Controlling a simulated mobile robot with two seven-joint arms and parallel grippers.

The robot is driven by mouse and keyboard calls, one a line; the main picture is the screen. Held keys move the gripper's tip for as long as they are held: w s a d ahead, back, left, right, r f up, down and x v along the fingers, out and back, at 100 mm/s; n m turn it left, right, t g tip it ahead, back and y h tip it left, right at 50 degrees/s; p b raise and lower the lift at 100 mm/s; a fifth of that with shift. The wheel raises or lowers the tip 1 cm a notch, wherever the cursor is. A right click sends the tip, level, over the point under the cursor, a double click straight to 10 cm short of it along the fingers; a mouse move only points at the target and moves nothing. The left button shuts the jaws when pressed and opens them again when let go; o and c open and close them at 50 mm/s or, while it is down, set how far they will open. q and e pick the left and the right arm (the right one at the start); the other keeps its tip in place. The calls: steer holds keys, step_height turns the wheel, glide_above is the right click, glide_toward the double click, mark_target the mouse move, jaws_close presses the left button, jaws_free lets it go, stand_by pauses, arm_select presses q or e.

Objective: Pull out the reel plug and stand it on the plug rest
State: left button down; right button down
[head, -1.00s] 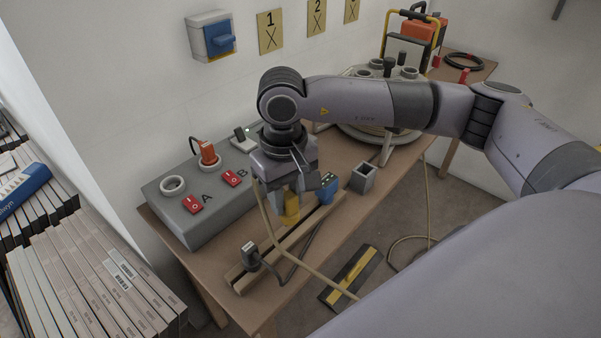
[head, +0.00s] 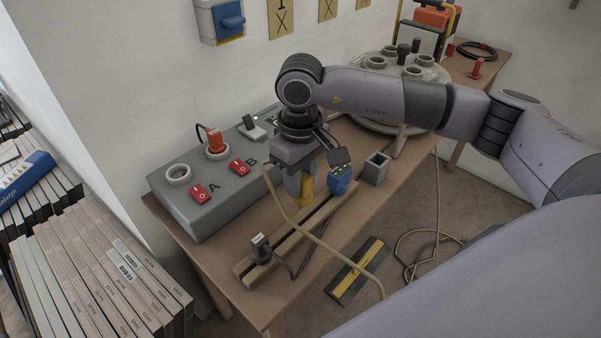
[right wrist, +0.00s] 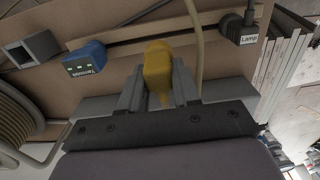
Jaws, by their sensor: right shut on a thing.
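My right gripper (head: 303,190) points down over the table and is shut on a yellow plug (head: 306,184). The yellow plug also shows between the fingers in the right wrist view (right wrist: 158,66). A long wooden rail (head: 292,232), apparently the plug rest, lies under it. The yellow plug is at the rail, between the black "Lamp" plug (head: 260,248) and a blue plug (head: 341,180). I cannot tell whether its foot touches the rail. A beige cable (head: 330,248) hangs beside the gripper. The cable reel (head: 400,85) stands at the back, partly behind my arm. My left gripper is out of view.
A grey socket box (head: 200,210) with red switches, an empty ring socket (head: 177,175) and an orange plug (head: 215,140) stands along the wall. A grey square holder (head: 376,168) stands right of the blue plug.

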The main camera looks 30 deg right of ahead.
mark_target(301, 201)
steer(key=shift+f+b, duration=0.5)
steer(key=shift+f, duration=1.15)
steer(key=shift+f+b, duration=0.3)
steer(key=shift+b, duration=0.5)
steer(key=shift+b, duration=0.4)
steer(key=shift+f+b, duration=1.2)
steer(key=shift+f, duration=0.05)
stand_by(0.5)
steer(key=c, duration=0.7)
jaws_free()
steer(key=shift+c, duration=0.2)
